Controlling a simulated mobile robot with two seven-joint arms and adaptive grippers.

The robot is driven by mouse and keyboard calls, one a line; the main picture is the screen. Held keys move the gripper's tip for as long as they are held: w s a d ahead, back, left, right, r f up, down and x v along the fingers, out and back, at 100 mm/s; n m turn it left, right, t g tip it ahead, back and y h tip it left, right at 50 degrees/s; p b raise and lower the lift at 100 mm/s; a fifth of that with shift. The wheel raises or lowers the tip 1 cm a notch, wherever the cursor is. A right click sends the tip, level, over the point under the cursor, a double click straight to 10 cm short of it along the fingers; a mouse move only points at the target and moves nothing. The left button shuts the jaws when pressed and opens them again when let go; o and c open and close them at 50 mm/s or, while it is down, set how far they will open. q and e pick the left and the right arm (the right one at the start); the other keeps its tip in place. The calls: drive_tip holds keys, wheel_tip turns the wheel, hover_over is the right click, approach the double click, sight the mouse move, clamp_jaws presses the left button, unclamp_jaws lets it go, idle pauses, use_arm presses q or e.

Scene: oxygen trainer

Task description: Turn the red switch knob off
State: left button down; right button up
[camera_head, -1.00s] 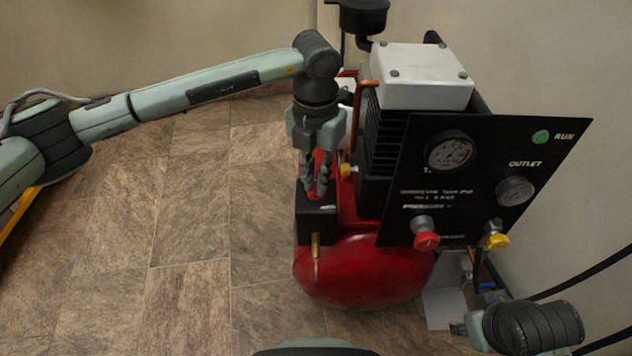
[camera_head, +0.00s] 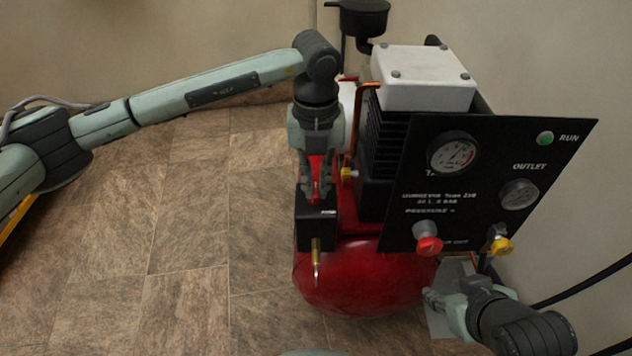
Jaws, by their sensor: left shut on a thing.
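The red switch knob (camera_head: 316,190) is on top of the black switch box (camera_head: 317,234), mostly hidden by my fingers. My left gripper (camera_head: 316,194) points down over the box, with its fingers shut on the knob. The box sits beside the red tank (camera_head: 355,275) of the compressor, with a brass fitting below it. My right gripper (camera_head: 432,298) is low at the right, beside the tank and below the gauge panel; its finger opening is unclear.
The black panel (camera_head: 478,190) carries gauges, a green RUN light (camera_head: 545,138), a red knob (camera_head: 429,246) and a yellow knob (camera_head: 502,246). The ribbed motor block is just right of my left gripper. Tiled floor at the left is clear.

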sight(316, 190)
use_arm(q)
drive_tip(key=c, duration=1.6)
unclamp_jaws()
wheel_tip(316, 190, up, 12)
drive_tip(key=shift+s, duration=0.1)
